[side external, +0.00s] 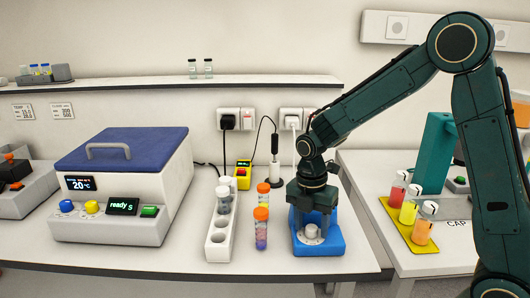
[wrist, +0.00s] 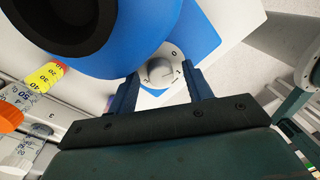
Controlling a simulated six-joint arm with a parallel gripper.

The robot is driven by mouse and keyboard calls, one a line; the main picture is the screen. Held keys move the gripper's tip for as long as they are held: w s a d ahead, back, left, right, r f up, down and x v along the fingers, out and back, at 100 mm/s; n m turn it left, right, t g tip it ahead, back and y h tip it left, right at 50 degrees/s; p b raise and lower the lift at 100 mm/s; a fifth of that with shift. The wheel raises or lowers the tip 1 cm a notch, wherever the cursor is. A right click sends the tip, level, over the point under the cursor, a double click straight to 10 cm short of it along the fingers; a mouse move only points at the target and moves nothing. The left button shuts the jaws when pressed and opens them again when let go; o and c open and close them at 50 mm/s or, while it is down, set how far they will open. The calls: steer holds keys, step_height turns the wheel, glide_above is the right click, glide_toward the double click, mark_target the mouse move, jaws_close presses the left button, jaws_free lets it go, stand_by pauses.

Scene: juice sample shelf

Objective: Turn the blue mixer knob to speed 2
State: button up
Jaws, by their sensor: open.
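The blue mixer (side external: 334,245) stands near the front right of the bench, partly hidden behind my gripper (side external: 312,224). My gripper (wrist: 161,78) is open, with one finger on each side of the knob and a gap visible. Which number the knob points at is not clear.
A white rack (side external: 219,235) with vials and a loose orange-capped tube (side external: 261,228) stand just left of the mixer. A blue-lidded machine (side external: 125,185) is farther left. The bench edge is close in front. A yellow tray (side external: 408,232) with colored bottles is right, across a gap.

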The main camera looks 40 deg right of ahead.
steer(key=c, duration=1)
steer(key=shift+o, duration=0.2)
steer(key=shift+m, duration=0.8)
steer(key=o, duration=1)
steer(key=shift+c, duration=0.2)
steer(key=shift+r, duration=0.15)
